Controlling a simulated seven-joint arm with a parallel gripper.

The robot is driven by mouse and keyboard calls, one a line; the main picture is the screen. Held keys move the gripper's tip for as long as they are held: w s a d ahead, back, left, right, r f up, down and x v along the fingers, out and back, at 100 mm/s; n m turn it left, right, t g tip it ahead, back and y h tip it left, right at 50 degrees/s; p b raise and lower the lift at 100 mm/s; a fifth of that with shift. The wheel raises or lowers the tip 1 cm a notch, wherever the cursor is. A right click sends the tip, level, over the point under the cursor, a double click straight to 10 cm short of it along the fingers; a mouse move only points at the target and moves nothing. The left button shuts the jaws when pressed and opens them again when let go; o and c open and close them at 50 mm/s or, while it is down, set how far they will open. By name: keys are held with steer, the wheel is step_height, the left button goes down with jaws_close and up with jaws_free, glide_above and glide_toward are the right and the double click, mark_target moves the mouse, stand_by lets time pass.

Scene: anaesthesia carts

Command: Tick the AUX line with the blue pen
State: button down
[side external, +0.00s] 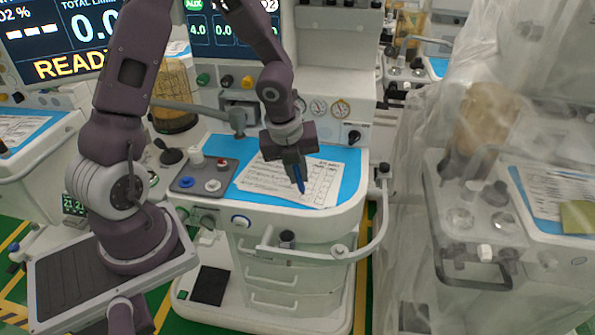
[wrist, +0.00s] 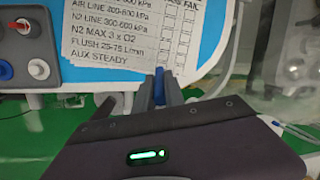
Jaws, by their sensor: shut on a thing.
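My gripper (side external: 295,168) is shut on the blue pen (side external: 299,183), which points down over the paper checklist (side external: 262,180) on the cart top. In the wrist view, the blue pen (wrist: 159,86) stands between the fingers at the sheet's lower edge. The checklist (wrist: 130,50) shows printed rows there, with "AUX STEADY" (wrist: 100,59) as the lowest row and PASS and FAIL columns at right. The pen is just right of and below the AUX words, near the box columns. The fingers hide part of that area. I cannot tell whether the tip touches the paper.
The checklist lies on a blue mat (side external: 350,170). A grey panel with blue, white and red knobs (side external: 205,180) is to its left. A rail (side external: 378,225) curves around the cart's front right. A plastic-draped cart (side external: 480,180) stands at right.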

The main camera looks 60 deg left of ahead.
steer(key=shift+f, duration=0.5)
stand_by(0.4)
steer(key=shift+w+d, duration=0.25)
steer(key=shift+d, duration=0.15)
stand_by(0.7)
step_height(320, 180, up, 7)
stand_by(0.8)
